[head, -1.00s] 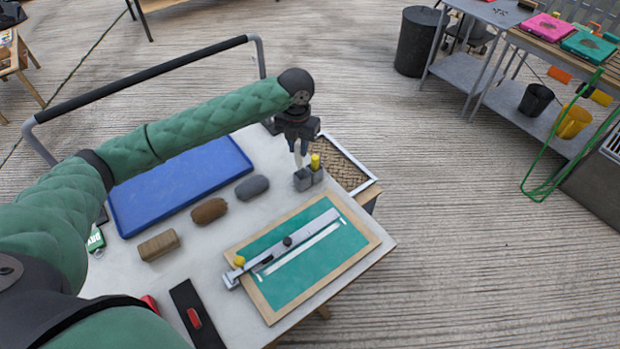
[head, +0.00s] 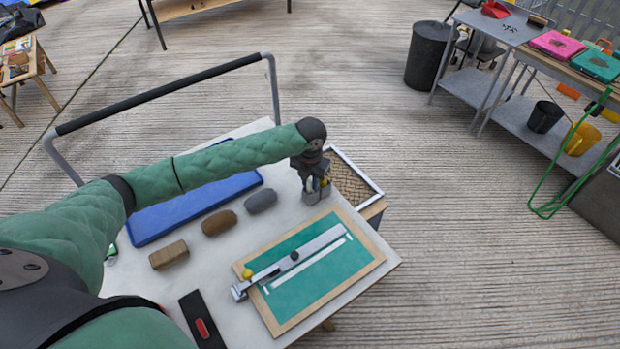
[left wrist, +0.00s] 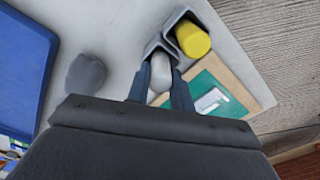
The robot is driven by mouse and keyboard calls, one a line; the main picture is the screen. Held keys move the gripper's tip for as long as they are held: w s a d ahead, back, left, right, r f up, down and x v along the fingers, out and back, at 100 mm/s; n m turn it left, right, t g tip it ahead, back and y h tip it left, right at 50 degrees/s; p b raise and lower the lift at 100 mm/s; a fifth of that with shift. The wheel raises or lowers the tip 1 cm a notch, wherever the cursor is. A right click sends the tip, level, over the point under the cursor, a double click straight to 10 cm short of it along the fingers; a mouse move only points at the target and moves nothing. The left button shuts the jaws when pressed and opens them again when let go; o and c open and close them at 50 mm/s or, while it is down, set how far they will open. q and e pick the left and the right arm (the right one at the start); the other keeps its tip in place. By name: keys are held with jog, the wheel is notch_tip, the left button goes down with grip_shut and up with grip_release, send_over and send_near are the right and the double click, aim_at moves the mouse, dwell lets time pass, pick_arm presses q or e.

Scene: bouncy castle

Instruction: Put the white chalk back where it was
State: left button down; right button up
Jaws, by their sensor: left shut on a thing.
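My left gripper (head: 313,186) is shut on the white chalk (left wrist: 160,72), which shows between its fingers in the left wrist view. The gripper is right at the grey two-socket holder (head: 310,198) near the table's right back corner. The white chalk is upright, in line with the empty-looking socket (left wrist: 157,45); I cannot tell how deep its lower end sits. The yellow chalk (left wrist: 191,39) stands in the other socket, beside the gripper. In the head view the gripper hides much of the white chalk and holder. My right gripper is not in view.
A green board with a wooden frame (head: 376,262) and a sliding rule (head: 300,258) lies in front of the holder. A grey block (head: 261,200), a brown block (head: 218,222), a tan block (head: 168,254) and a blue tray (head: 150,225) lie to the left.

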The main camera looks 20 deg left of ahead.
pick_arm(q)
jog(key=shift+f, duration=0.15)
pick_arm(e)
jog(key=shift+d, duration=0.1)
pick_arm(q)
jog(key=shift+f, duration=0.1)
jog(key=c, duration=1.2)
grip_release()
jog(key=shift+c, duration=0.2)
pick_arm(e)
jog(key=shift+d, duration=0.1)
pick_arm(q)
jog(key=shift+r, duration=0.4)
notch_tip(320, 180, up, 12)
jog(key=b, duration=0.4)
jog(key=shift+f+b, duration=0.25)
jog(key=shift+b, duration=0.15)
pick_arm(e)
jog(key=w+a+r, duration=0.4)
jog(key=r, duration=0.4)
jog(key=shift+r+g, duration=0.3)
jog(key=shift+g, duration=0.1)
